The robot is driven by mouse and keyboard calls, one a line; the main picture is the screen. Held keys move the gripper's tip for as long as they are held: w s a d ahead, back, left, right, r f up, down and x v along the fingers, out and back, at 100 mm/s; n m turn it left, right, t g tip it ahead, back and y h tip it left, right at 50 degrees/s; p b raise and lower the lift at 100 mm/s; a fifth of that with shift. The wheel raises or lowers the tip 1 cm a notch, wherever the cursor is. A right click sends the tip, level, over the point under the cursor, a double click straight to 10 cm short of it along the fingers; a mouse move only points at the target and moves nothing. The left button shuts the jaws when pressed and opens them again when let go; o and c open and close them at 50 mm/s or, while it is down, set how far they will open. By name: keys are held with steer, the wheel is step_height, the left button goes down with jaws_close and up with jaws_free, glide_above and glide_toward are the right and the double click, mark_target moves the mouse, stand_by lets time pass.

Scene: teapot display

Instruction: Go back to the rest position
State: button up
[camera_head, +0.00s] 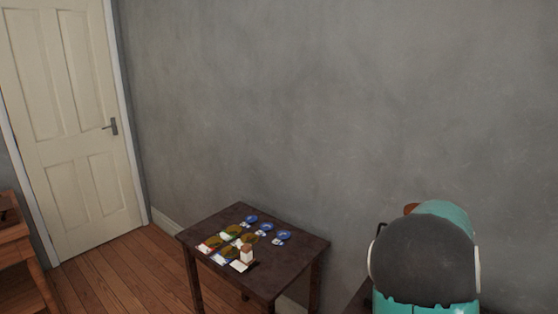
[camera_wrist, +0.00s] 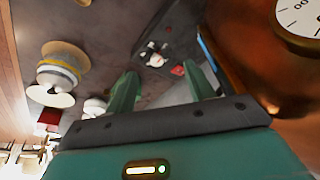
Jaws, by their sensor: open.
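My gripper (camera_wrist: 159,69) shows in the wrist view as two green fingers spread apart, with nothing visible held between them. Beyond the fingers is a dark surface bearing a small white object (camera_wrist: 155,59) and a small red item (camera_wrist: 178,70). A rounded white, grey and yellow object (camera_wrist: 58,76), possibly a teapot, is to the left, apart from the fingers. A smaller white object (camera_wrist: 95,106) is partly hidden near the left finger. In the head view my teal and grey arm fills the lower right; the gripper's fingers do not show there.
A dark table (camera_head: 314,246) against the wall holds several blue dishes (camera_head: 284,235), coloured cards and a small white and brown object (camera_head: 246,254). A white door (camera_head: 75,130) and wooden furniture (camera_head: 15,240) are at left. In the wrist view, a clock face (camera_wrist: 301,17) is close at upper right.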

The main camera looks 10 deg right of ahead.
steer(key=s+a+r+n+t+y, duration=0.15)
steer(key=a+r+n, duration=0.3)
steer(key=a, duration=0.65)
steer(key=s+a+r+n+t+y, duration=0.15)
steer(key=a+r+n, duration=0.3)
steer(key=a, duration=0.65)
steer(key=s+a+r+n+t, duration=0.2)
steer(key=s+a+r+n, duration=0.2)
steer(key=s+a+n, duration=0.4)
steer(key=s+a, duration=0.4)
steer(key=a, duration=0.4)
steer(key=shift+s, duration=0.4)
steer(key=shift+a, duration=0.1)
steer(key=c, duration=0.4)
steer(key=shift+o, duration=0.2)
